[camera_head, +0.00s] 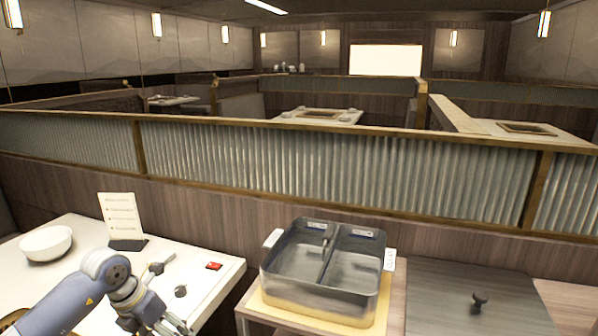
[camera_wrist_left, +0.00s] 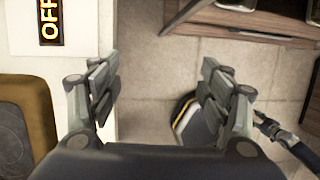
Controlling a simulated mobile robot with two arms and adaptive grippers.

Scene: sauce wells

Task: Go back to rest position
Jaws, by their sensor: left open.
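My left arm comes in from the lower left of the head view, with its left gripper (camera_head: 160,318) low over the right part of the white table (camera_head: 210,262). My right arm is not in the head view. A dark jointed part at the right edge of the left wrist view may be my right gripper, but its jaws cannot be made out.
A two-compartment steel pan (camera_head: 300,294) stands on a stand to the right. A ribbed partition (camera_head: 300,170) runs behind.

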